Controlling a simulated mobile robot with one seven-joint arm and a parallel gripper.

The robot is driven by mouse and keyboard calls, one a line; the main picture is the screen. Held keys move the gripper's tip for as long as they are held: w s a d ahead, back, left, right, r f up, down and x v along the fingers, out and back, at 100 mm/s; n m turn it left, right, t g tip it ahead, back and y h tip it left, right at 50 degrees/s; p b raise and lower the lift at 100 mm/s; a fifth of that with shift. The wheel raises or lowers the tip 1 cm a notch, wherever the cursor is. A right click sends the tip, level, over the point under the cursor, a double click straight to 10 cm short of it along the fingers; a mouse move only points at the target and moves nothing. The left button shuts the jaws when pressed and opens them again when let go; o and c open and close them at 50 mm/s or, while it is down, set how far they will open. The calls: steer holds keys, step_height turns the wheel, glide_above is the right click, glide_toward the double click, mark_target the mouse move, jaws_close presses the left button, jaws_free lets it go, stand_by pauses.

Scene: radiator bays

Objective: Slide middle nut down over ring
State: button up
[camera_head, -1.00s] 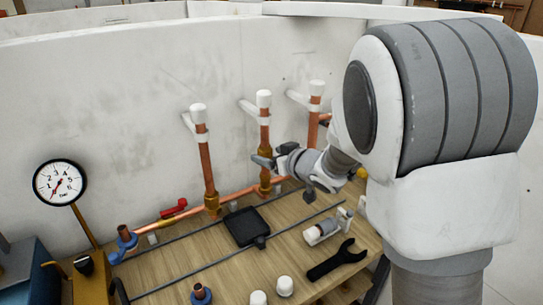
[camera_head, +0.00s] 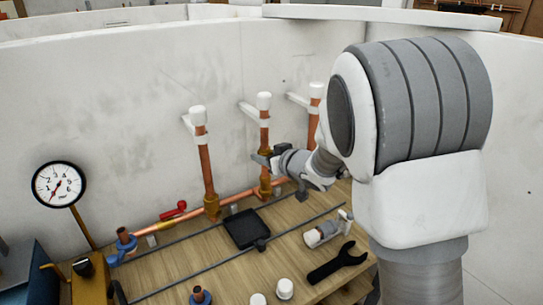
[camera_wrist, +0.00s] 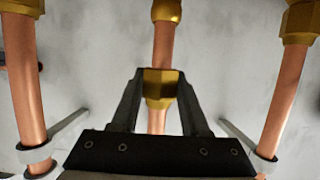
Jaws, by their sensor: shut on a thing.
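The middle copper pipe (camera_head: 265,137) stands upright by the wall with a white cap on top. My gripper (camera_head: 262,159) reaches it from the right. In the wrist view my gripper (camera_wrist: 159,85) has its two dark fingers closed on either side of the brass middle nut (camera_wrist: 160,84), which sits around the pipe. A length of bare copper shows between the nut and the brass fitting (camera_wrist: 166,9) at the pipe's base. That fitting also shows in the head view (camera_head: 265,187). I cannot make out the ring.
A left pipe (camera_head: 206,165) and a right pipe (camera_head: 313,127) stand on either side. A black tray (camera_head: 244,229), a wrench (camera_head: 335,264) and white caps (camera_head: 284,288) lie on the wooden bench. A pressure gauge (camera_head: 58,184) stands at left.

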mark_target(268, 183)
steer(key=shift+c, duration=0.8)
steer(key=shift+f+b, duration=3.65)
steer(key=shift+f, duration=0.85)
steer(key=o, duration=1.2)
steer(key=shift+r, duration=0.2)
steer(key=shift+p+v, duration=1.05)
steer(key=shift+v, duration=2.5)
